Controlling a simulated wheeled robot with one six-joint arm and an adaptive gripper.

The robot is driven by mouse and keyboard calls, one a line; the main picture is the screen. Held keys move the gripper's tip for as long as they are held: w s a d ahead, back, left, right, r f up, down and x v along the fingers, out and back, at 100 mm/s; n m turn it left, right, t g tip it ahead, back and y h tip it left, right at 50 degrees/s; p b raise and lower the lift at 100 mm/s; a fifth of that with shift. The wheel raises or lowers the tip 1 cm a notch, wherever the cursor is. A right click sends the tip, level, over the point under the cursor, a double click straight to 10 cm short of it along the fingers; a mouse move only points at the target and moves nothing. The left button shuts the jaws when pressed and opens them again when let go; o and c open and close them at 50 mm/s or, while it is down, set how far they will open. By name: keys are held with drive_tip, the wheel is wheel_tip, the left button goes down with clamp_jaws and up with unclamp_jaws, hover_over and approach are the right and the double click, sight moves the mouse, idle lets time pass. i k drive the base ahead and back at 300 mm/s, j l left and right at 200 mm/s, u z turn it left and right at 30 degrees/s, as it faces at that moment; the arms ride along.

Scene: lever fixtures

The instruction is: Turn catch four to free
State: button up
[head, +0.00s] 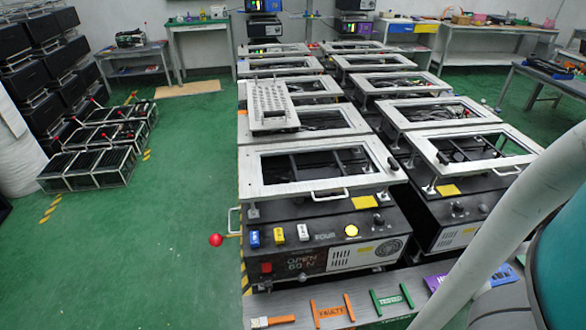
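A lever with a red ball end (216,240) sticks out to the left of this fixture. I cannot tell which part is catch four or how it is set. My gripper is not in view; only part of my arm shows at the right.
Two rows of framed fixtures run back, the nearest left one with a white frame (260,190). Orange (332,311) and green (392,299) pieces lie on the grey surface in front. Black crates (88,168) stand at left. The green floor (185,225) between is clear.

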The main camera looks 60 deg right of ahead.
sight(394, 166)
drive_tip(key=k+l+z, duration=0.15)
drive_tip(key=l+z, duration=0.2)
drive_tip(key=j+z, duration=0.5)
drive_tip(key=z, duration=0.2)
drive_tip(key=i, duration=0.05)
